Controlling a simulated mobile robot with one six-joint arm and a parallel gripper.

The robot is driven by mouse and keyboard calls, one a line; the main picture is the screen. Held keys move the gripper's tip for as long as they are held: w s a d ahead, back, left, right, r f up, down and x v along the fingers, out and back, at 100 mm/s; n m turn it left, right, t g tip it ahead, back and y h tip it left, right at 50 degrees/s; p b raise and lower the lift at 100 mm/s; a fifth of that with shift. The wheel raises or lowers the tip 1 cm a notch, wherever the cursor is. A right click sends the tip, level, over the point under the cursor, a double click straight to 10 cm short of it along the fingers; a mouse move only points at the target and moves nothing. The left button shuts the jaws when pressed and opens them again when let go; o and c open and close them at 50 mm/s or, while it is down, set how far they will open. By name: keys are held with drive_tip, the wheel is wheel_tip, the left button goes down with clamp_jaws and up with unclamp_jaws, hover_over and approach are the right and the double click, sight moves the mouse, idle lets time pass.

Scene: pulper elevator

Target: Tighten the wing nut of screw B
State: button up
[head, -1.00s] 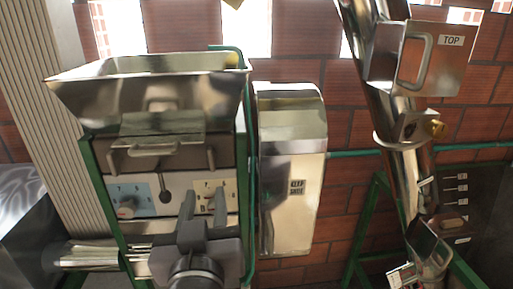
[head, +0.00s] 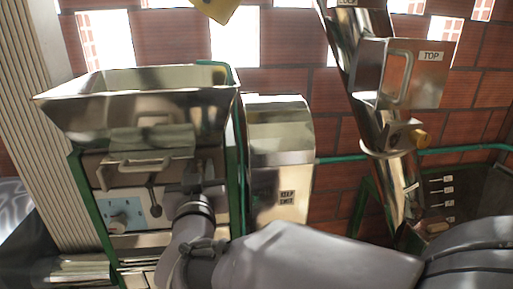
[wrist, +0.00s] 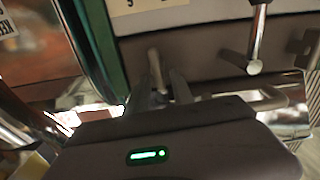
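A pulping machine with a steel hopper (head: 135,100) stands at left in the head view. A bar handle (head: 150,160) crosses its front plate. My gripper (head: 195,172) is raised in front of the plate's right end and hides the screw there. In the wrist view, whose picture is turned over, my gripper (wrist: 162,82) has its two fingers apart. A short screw end (wrist: 154,60) shows at the gap between them; contact cannot be told. Another screw piece (wrist: 304,48) shows at the right edge. I cannot read which screw is B.
A lever (head: 155,200) hangs below the handle, close to my gripper; its round end (wrist: 254,67) shows in the wrist view. A blue dial panel (head: 125,213) lies below. A steel cover (head: 282,150) and a slanted tube (head: 365,85) stand at right.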

clamp_jaws()
drive_tip(key=shift+f, duration=0.1)
drive_tip(key=shift+d+m+b, duration=0.1)
drive_tip(key=shift+m+b, duration=0.4)
drive_tip(key=shift+b, duration=0.65)
drive_tip(key=shift+o, duration=1.3)
unclamp_jaws()
drive_tip(key=b+v, duration=0.1)
drive_tip(key=v, duration=1.6)
drive_tip(key=shift+s, duration=0.2)
